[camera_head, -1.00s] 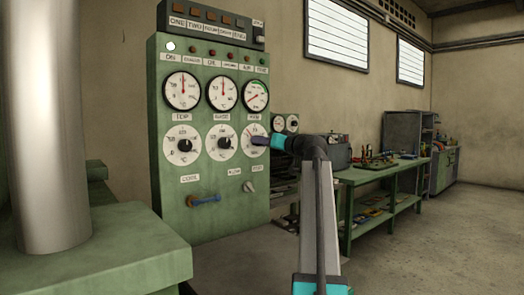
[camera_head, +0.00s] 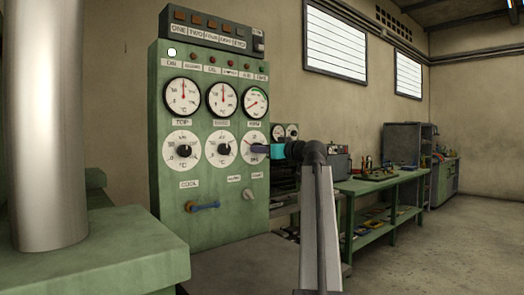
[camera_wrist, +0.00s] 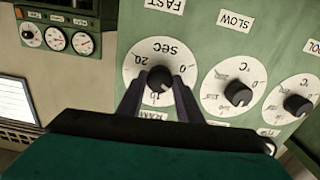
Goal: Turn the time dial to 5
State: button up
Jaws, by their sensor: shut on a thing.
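The time dial is the white round face marked SEC (camera_wrist: 151,50) on the green control panel, and in the wrist view it appears upside down with 20, 10 and 0 around it. It is the rightmost of the lower dials in the head view (camera_head: 248,142), partly hidden by my gripper. My gripper (camera_wrist: 160,86) has its two dark fingers on either side of the dial's black knob (camera_wrist: 160,76) and is shut on it. In the head view my gripper (camera_head: 259,150) reaches the panel from the right. The knob's pointer direction cannot be read.
Two similar dials marked °C stand beside it, with knobs (camera_wrist: 238,93) and (camera_wrist: 297,105). Gauges (camera_head: 222,99) sit above. A green workbench (camera_head: 385,184) stands to the right.

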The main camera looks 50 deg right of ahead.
jog(key=o, duration=1)
jog(key=shift+o, duration=0.2)
jog(key=s+a+p, duration=0.1)
jog(key=s+p, duration=0.1)
jog(key=s, duration=1.1)
jog(key=shift+s+a, duration=0.25)
jog(key=shift+s, duration=0.15)
